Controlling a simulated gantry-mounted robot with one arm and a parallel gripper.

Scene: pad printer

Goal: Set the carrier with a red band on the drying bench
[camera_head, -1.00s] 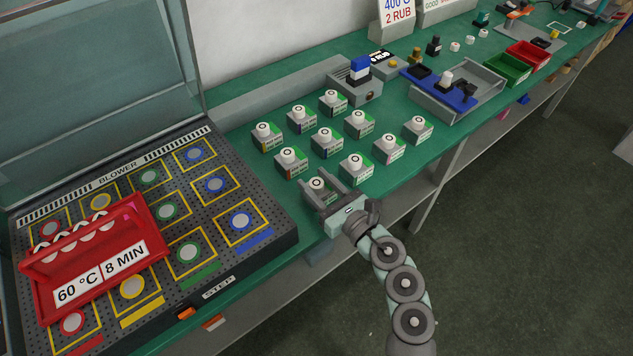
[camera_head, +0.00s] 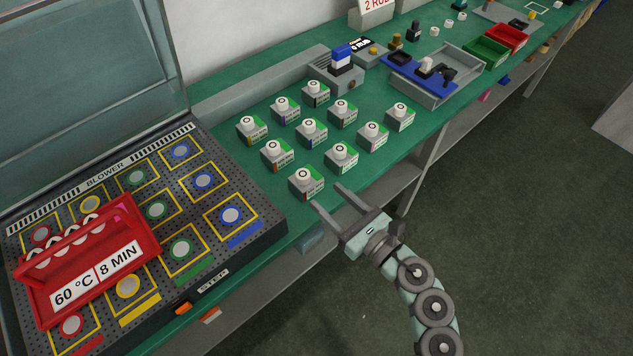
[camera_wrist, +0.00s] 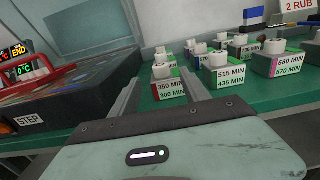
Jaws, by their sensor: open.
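Several small grey-green carriers with white round tops stand in rows on the green table. The nearest carrier (camera_head: 306,185) is at the front of the group. In the wrist view this carrier (camera_wrist: 169,91) reads 350 MIN and 300 MIN and has a narrow reddish-pink strip; its exact shade is hard to tell. Another carrier (camera_head: 373,137) farther right also seems to have a reddish strip. My gripper (camera_head: 328,197) is open and empty, just in front of the nearest carrier, its fingers pointing at it. The drying bench (camera_head: 262,252), black and perforated with coloured pads, lies at the left.
A red rack (camera_head: 100,270) marked 60 °C, 8 MIN stands on the bench's left part. A clear raised lid (camera_head: 80,70) rises behind it. A grey device with a blue block (camera_head: 343,68), a grey tray (camera_head: 435,90) and green and red bins stand farther back.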

